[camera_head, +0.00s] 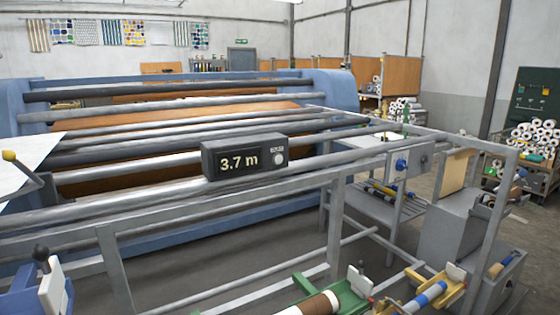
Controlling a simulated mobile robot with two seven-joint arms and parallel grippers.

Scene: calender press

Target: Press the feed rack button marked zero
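A dark counter box (245,158) sits on the front rail of the feed rack (190,184). Its display (238,162) reads 3.7 m in pale digits. A round whitish button (278,159) is on the right end of the box's front face. A small label sits just above the button, too small to read surely. Nothing covers the button or the display. Neither of my grippers shows in the head view.
The blue calender press (340,90) with long rollers stands behind the rack. A lever with a black knob (41,253) is at bottom left. Green (352,298) and yellow (447,285) holders with rolls are at bottom right. Rolls (530,135) fill a cart at far right.

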